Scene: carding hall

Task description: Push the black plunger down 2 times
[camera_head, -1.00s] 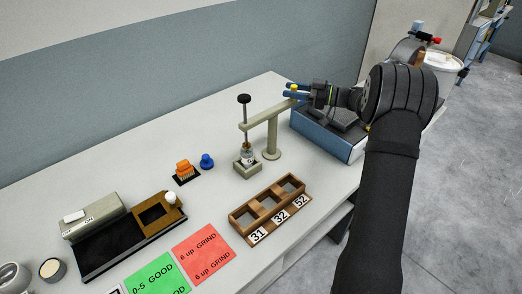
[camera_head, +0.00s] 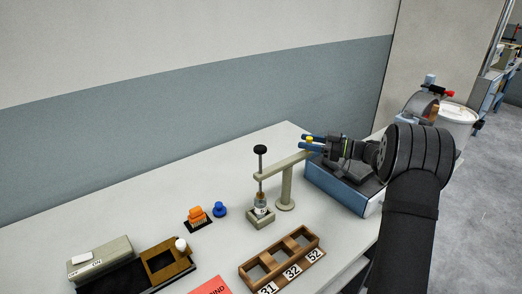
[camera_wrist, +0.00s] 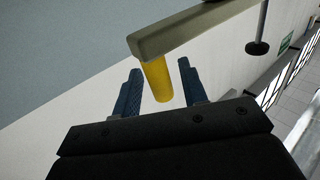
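The black plunger (camera_head: 260,150) is a round knob on a thin upright rod, raised above a small bottle (camera_head: 262,205) in a beige block. The rod passes through the left end of the beige stand arm (camera_head: 273,171). The knob also shows at the upper right of the wrist view (camera_wrist: 257,47). My gripper (camera_head: 305,142) is at the arm's right end, away from the knob. Its two blue fingers (camera_wrist: 160,88) are apart, with a yellow peg (camera_wrist: 157,80) of the arm between them. Narrow gaps show beside the peg.
A wooden rack (camera_head: 281,258) labelled 31, 32, 52 stands in front. An orange piece (camera_head: 196,213) and a blue knob (camera_head: 220,210) lie left of the plunger. A blue box (camera_head: 342,190) is under my gripper.

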